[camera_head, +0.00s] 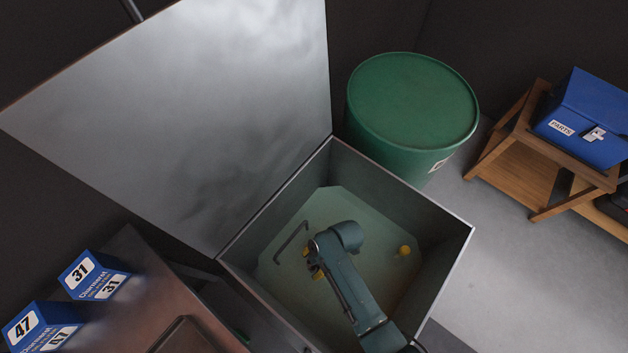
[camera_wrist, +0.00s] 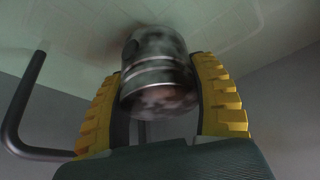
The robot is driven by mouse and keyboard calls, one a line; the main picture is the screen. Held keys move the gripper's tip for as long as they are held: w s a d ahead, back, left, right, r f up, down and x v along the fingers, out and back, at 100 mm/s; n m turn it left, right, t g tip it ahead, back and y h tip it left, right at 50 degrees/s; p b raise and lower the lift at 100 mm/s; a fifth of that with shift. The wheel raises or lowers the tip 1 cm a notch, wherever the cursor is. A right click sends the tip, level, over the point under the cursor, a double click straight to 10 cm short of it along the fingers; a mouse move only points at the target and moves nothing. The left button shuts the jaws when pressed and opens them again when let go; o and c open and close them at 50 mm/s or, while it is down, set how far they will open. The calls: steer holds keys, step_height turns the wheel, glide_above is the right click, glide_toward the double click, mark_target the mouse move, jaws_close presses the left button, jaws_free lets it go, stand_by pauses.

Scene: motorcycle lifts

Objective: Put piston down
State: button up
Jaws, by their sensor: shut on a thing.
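The piston (camera_wrist: 158,75) is a shiny, ringed metal cylinder with brownish stains, seen in the wrist view. My gripper (camera_wrist: 160,100) has its two yellow ridged fingers shut on it, one on each side. In the head view my gripper (camera_head: 315,267) is down inside an open grey metal bin (camera_head: 440,250), left of the middle. The piston is hidden there behind my arm. I cannot tell whether the piston touches the bin's floor.
The bin's raised lid (camera_head: 190,110) and a green drum (camera_head: 413,105) stand behind.

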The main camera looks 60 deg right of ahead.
step_height(320, 180, down, 10)
steer(key=b, duration=0.4)
steer(key=shift+d+b, duration=0.1)
steer(key=shift+b, duration=0.2)
steer(key=shift+f, duration=0.2)
steer(key=o, duration=1.2)
steer(key=shift+o, duration=0.3)
steer(key=p+v, duration=0.5)
steer(key=v, duration=0.7)
steer(key=shift+r, duration=0.2)
